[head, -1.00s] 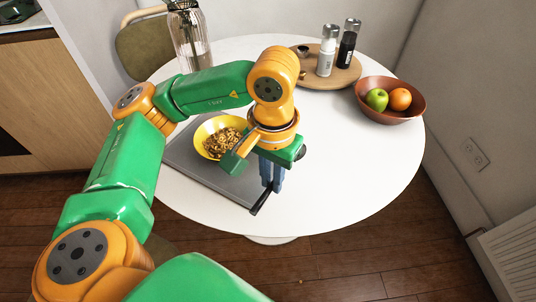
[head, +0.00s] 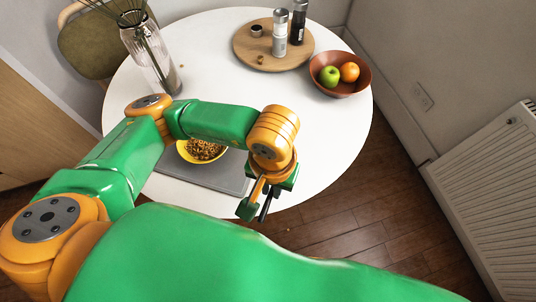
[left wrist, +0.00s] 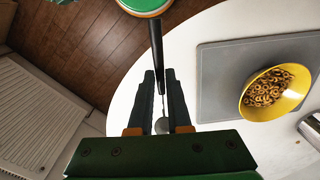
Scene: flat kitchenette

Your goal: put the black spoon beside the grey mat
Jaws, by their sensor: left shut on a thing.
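The black spoon is held in my left gripper (left wrist: 160,78). Its long dark handle (left wrist: 156,42) sticks out past the fingertips in the left wrist view, and a round end shows between the fingers. In the head view the left gripper (head: 266,198) is near the front right table edge, with a dark piece of the spoon (head: 265,209) showing below it. The grey mat (head: 215,183) lies on the table to the left of the gripper; in the left wrist view the mat (left wrist: 213,85) is apart from the spoon, across a white strip. Whether the spoon touches the table is unclear.
A yellow bowl (head: 184,154) of ring-shaped cereal stands on the mat. A fruit bowl (head: 338,88), a round wooden board (head: 244,47) with shakers and a glass vase (head: 150,60) stand farther back. The white table (head: 325,130) is clear right of the gripper.

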